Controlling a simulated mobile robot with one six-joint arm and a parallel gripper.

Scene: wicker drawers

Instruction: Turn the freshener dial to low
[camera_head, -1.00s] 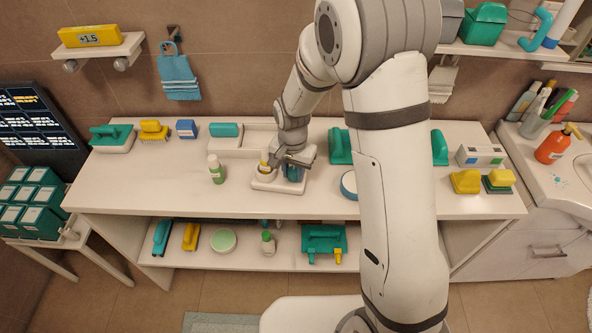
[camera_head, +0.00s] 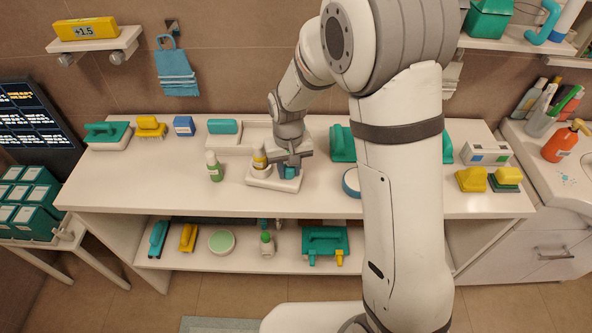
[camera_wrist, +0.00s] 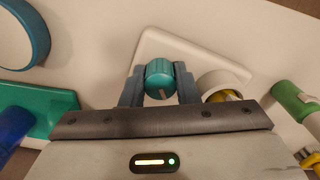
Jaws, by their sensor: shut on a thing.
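The freshener is a white base (camera_head: 262,181) on the tabletop, with a white and yellow bottle (camera_head: 259,160) at its left and a teal dial (camera_head: 290,172) at its right. In the wrist view the dial (camera_wrist: 159,78) is a ribbed teal knob with a pale pointer mark on its face. My gripper (camera_wrist: 160,84) has one finger on each side of the dial and is shut on it. The gripper (camera_head: 291,160) stands over the right part of the base in the head view. The fingers partly hide the dial's sides, and I cannot read any setting marks.
A green and white bottle (camera_head: 214,167) stands left of the base. A white tray (camera_head: 250,138) lies behind. The tabletop's front left is clear.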

